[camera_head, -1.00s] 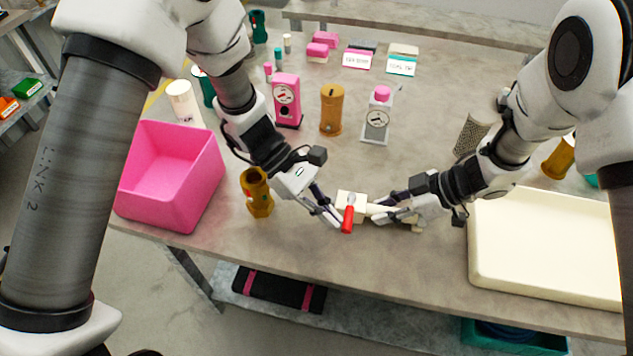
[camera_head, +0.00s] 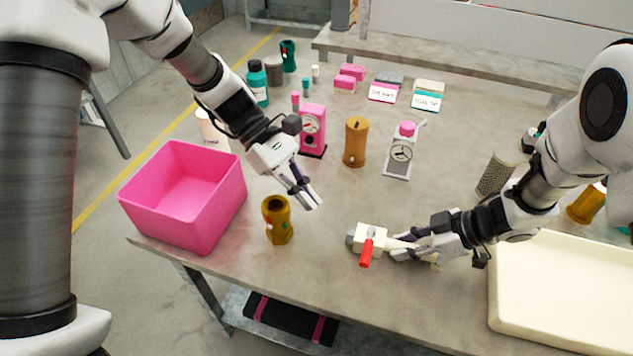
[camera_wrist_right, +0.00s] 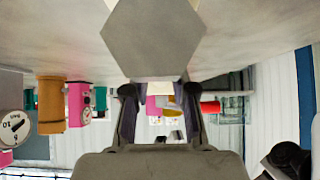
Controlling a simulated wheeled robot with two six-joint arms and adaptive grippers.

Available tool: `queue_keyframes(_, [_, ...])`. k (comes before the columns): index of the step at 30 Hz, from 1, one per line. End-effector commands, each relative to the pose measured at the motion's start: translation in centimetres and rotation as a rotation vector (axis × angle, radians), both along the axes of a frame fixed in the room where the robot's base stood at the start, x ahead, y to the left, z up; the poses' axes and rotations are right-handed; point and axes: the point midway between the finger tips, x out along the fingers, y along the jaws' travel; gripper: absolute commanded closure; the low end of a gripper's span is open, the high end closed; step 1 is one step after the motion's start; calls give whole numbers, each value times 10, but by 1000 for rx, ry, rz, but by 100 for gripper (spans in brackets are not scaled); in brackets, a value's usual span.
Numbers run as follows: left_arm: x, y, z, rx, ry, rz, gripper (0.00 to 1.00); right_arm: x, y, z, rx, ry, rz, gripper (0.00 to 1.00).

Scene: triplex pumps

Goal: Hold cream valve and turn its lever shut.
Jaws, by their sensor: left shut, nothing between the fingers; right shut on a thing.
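The cream valve (camera_head: 376,236) is at the front middle of the table in the head view, its body running left to right with a grey end at the left. Its red lever (camera_head: 366,254) points toward the front edge, across the body; the red lever also shows in the right wrist view (camera_wrist_right: 210,107). My right gripper (camera_head: 398,248) is shut on the right end of the cream valve, its fingers partly hiding that end. My left gripper (camera_head: 316,204) is shut and empty, up and left of the valve, apart from the lever.
A brass-coloured hexagonal part (camera_head: 277,220) stands left of the valve, near the pink bin (camera_head: 225,215). A cream tray (camera_head: 560,260) lies at the right. Pink (camera_head: 312,130), orange-brown (camera_head: 356,142) and grey (camera_head: 400,155) units stand behind. The table between them and the valve is clear.

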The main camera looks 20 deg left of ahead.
Motion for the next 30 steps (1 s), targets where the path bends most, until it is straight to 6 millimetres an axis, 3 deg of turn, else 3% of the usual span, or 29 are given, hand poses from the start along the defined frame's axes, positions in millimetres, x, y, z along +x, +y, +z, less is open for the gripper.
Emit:
queue_keyframes(6, [0,1,1,0,1,-1,100,0,0,1,1,-1,-1,100])
queue_keyframes(7, [0,1,1,0,1,-1,100,0,0,1,1,-1,-1,67])
queue_keyframes(9, [0,1,1,0,1,-1,100,0,0,1,1,-1,-1,45])
queue_keyframes(20, [0,1,1,0,1,-1,100,1,-3,3,1,-1,-1,45])
queue_keyframes(23, [0,1,1,0,1,-1,100,1,-12,13,2,-1,-3,45])
queue_keyframes(30, [0,1,0,0,1,-1,100,3,-54,56,5,-5,-4,45])
